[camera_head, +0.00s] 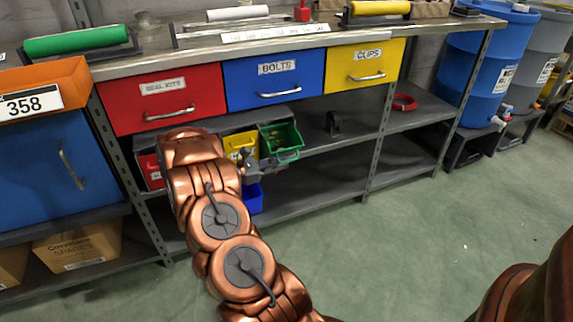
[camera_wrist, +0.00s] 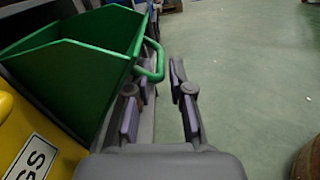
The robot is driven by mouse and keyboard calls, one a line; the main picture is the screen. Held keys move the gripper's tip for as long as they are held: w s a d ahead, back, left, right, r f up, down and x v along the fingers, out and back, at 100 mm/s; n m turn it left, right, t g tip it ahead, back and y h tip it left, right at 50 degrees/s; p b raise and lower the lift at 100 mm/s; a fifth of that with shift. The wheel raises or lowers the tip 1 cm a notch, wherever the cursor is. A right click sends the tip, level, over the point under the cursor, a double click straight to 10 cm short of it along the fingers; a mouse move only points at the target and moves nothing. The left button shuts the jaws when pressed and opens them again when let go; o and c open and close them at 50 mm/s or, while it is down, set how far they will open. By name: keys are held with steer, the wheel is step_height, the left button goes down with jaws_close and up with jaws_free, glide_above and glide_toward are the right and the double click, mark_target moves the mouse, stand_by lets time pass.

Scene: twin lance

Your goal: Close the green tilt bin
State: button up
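The green tilt bin (camera_head: 281,139) is tilted open in the rack under the shelf, to the right of the yellow bin (camera_head: 240,145). In the wrist view the green bin (camera_wrist: 75,62) fills the upper left, its open top and inside showing. Its green handle (camera_wrist: 153,68) sticks out toward the fingers. My gripper (camera_wrist: 163,85) is open and empty, with the handle close to its left fingertip; I cannot tell whether they touch. In the head view my gripper (camera_head: 264,166) is just below and left of the green bin.
A red bin (camera_head: 152,171) and a blue bin (camera_head: 253,198) are in the same rack area. Red, blue and yellow drawers (camera_head: 274,80) sit above. A shelf (camera_head: 345,135) extends to the right. The floor (camera_head: 400,235) in front is clear.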

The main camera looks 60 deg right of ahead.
steer(key=shift+x, duration=1.35)
jaws_close()
